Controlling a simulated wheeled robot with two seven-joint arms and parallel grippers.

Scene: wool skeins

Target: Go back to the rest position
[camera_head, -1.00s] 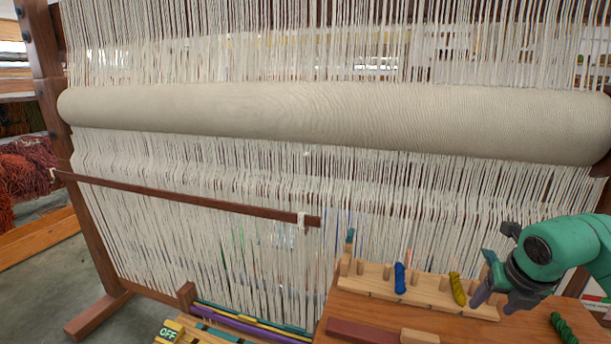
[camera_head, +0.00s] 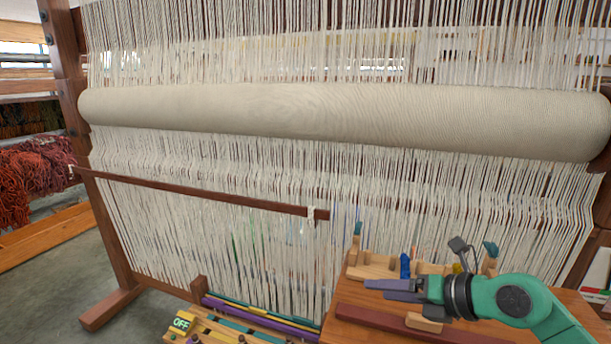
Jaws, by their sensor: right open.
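My right gripper (camera_head: 384,289) comes in from the lower right on its green arm. It points left over the wooden table, with grey fingers apart and nothing seen between them. Behind it stands the pegged wooden rack (camera_head: 374,271). On the rack are a blue skein (camera_head: 405,266) and a yellow skein (camera_head: 457,268); the gripper and wrist hide their lower parts. My left gripper is not in view.
The loom's pale cloth roll (camera_head: 340,118) and warp threads fill the space behind the table (camera_head: 350,334). A dark red bar (camera_head: 410,326) and a small light wood block (camera_head: 425,323) lie close below the gripper.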

